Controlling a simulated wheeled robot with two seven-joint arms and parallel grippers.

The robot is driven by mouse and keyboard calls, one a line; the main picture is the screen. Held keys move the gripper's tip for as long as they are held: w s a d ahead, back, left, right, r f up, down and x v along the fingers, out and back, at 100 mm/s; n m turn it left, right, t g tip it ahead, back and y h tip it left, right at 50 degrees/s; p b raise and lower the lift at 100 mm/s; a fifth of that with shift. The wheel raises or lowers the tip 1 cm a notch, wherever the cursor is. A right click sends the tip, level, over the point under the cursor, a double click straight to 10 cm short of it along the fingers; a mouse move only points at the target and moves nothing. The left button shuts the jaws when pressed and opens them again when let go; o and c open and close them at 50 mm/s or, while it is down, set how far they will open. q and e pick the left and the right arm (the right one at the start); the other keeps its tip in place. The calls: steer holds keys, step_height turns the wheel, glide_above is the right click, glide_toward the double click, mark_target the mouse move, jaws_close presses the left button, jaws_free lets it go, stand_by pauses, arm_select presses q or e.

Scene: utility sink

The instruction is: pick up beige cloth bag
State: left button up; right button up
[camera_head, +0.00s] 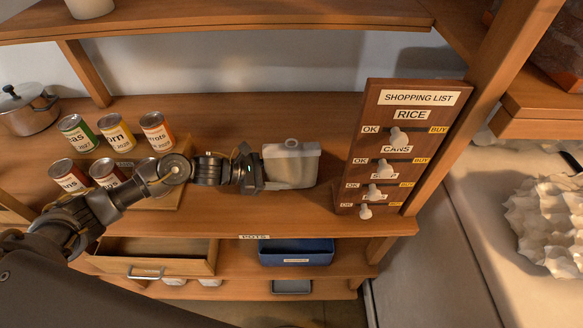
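A pale grey-beige, boxy thing with a flat top and a small loop (291,165) stands on the wooden shelf, left of the shopping list board. It looks like the beige cloth bag, though its material is hard to tell. My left gripper (262,174) reaches in from the left, right at the bag's left side. The bag and the dark gripper body hide most of the fingers, so I cannot tell whether they are open or closed on it. My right gripper is not in view.
Several cans (116,132) stand on a wooden board at left, behind and beside my arm. A pot (27,110) is at far left. The shopping list board (401,150) stands close on the bag's right. Below are an open drawer (150,268) and a blue bin (296,252).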

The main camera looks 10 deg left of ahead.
arm_select(q)
steer(key=c, duration=0.5)
steer(key=shift+r+b, duration=0.5)
steer(key=shift+b, duration=0.15)
steer(key=s+a+r+b, duration=0.2)
steer(key=s+r+b, duration=0.1)
steer(key=s+r, duration=0.3)
steer(key=s+a+r+b, duration=0.3)
steer(key=s+r+b, duration=0.1)
steer(key=s+r, duration=0.2)
steer(key=shift+s+a, duration=0.25)
steer(key=shift+s, duration=0.25)
